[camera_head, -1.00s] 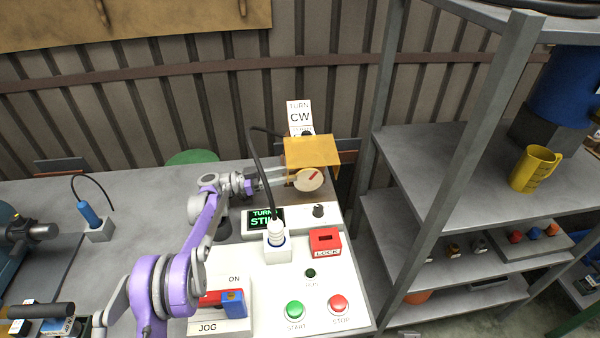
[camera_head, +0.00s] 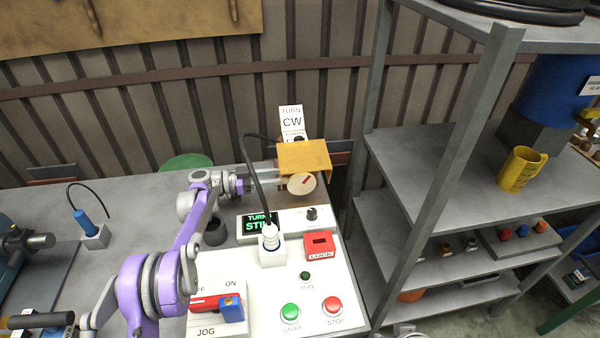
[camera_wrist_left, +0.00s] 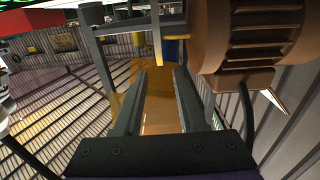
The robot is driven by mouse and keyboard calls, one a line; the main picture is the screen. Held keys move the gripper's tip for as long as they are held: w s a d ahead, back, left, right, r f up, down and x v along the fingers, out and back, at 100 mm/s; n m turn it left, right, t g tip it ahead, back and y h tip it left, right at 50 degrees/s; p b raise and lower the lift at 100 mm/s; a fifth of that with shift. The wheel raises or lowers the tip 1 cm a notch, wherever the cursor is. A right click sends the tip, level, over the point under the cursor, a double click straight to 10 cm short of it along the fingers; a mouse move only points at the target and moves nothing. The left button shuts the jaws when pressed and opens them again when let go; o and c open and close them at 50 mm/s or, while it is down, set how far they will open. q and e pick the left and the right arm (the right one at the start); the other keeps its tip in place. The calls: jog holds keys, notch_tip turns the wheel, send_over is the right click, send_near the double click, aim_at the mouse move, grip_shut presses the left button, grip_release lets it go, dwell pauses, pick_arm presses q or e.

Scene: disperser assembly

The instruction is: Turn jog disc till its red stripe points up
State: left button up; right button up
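The jog disc (camera_head: 302,184) is a cream round face below the yellow guard (camera_head: 304,156). Its red stripe (camera_head: 307,179) points up and to the right, tilted from vertical. My left gripper (camera_head: 262,180) is just left of the disc, its fingers pointing toward it; contact is hard to judge in the head view. In the left wrist view its two fingers (camera_wrist_left: 160,100) are apart with nothing held between them, and a yellow surface shows beyond. I cannot make out the disc's face there. A sign (camera_head: 291,122) behind the guard reads TURN CW. My right gripper is not clearly seen.
The white panel has a display (camera_head: 260,223), a dark knob (camera_head: 311,213), a red LOCK block (camera_head: 319,245), green (camera_head: 290,312) and red (camera_head: 332,305) buttons and a JOG switch (camera_head: 217,304). A black cable rises near my left gripper. A shelf rack (camera_head: 440,190) stands right.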

aim_at(301, 174)
pick_arm(q)
jog(key=d, duration=0.3)
jog(key=w+d, duration=0.1)
jog(key=d, duration=0.3)
jog(key=shift+w+p, duration=0.2)
jog(key=shift+p, duration=0.1)
grip_shut()
jog(key=shift+a, duration=0.1)
